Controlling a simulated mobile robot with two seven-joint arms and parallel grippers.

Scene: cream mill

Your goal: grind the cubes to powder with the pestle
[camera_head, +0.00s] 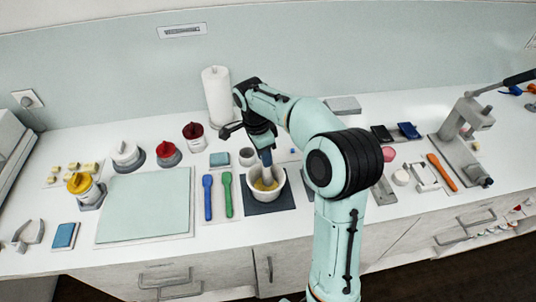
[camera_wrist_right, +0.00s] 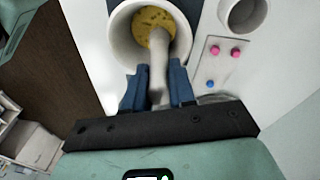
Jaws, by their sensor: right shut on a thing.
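A white mortar (camera_head: 257,195) stands on a dark blue mat (camera_head: 283,203) near the middle of the counter. Yellow material (camera_wrist_right: 156,20) covers the bottom of the mortar; whether it is cubes or powder I cannot tell. My right gripper (camera_head: 266,157) is above the mortar and shut on a pale pestle (camera_head: 267,175). In the right wrist view the blue fingers of my right gripper (camera_wrist_right: 158,90) flank the pestle (camera_wrist_right: 158,65), whose head reaches into the yellow material inside the mortar (camera_wrist_right: 118,25). My left gripper is out of view.
A blue spatula (camera_head: 207,196) and a green one (camera_head: 228,194) lie left of the mortar. A grey cup (camera_head: 247,157) stands behind it. A small board with pink and blue dots (camera_wrist_right: 220,62) lies beside it. A large pale green mat (camera_head: 146,205) leaves free room at left.

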